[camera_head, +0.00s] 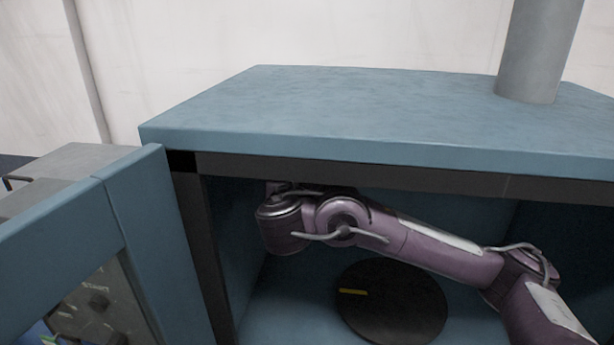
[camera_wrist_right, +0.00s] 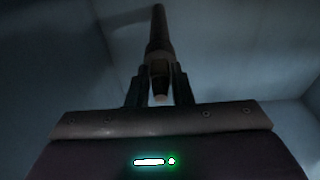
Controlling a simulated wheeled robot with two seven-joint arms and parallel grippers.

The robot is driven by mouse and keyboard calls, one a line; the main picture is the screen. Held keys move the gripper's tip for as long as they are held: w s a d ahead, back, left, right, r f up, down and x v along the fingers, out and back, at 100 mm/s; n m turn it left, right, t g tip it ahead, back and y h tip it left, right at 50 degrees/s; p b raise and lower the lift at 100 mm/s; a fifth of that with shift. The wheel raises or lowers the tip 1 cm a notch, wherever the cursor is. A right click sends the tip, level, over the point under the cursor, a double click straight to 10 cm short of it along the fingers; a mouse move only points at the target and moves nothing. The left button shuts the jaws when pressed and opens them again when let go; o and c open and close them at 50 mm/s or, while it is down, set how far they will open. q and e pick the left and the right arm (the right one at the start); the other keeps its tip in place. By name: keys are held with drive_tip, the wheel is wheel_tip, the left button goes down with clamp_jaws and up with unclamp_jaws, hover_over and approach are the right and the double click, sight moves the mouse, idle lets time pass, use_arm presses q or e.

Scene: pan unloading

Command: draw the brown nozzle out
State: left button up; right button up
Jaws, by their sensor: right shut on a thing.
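The brown nozzle (camera_wrist_right: 158,40) shows in the right wrist view as a dark, slim, stepped rod, too dim to tell its colour well. Its lower end sits between the two fingers of my right gripper (camera_wrist_right: 159,85), which is shut on it. The nozzle points away from the gripper toward the top of that view. In the head view my right arm reaches from the lower right into the blue cabinet (camera_head: 400,140); its hand and the nozzle are hidden behind the arm and the cabinet's top edge. My left gripper is not in view.
A round dark plate (camera_head: 395,305) with a yellow mark lies on the cabinet floor below my arm. The cabinet's blue door (camera_head: 130,215), with a window, stands open at the left. A grey pipe (camera_head: 535,50) rises from the cabinet top. Blue walls and a low top edge surround my arm.

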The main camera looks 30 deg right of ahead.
drive_tip(key=shift+o, duration=1.4)
clamp_jaws()
drive_tip(key=shift+s+a, duration=0.15)
drive_tip(key=shift+s, duration=0.05)
drive_tip(key=shift+s+a, duration=0.15)
drive_tip(key=shift+s, duration=0.05)
drive_tip(key=shift+s+a+p, duration=0.1)
drive_tip(key=shift+s+p, duration=0.05)
drive_tip(key=shift+p, duration=0.2)
drive_tip(key=shift+f+p+v, duration=0.15)
drive_tip(key=shift+p+v, duration=0.2)
drive_tip(key=shift+v, duration=0.6)
drive_tip(key=shift+f+p+v, duration=0.15)
drive_tip(key=shift+p+v, duration=0.15)
drive_tip(key=shift+v, duration=0.6)
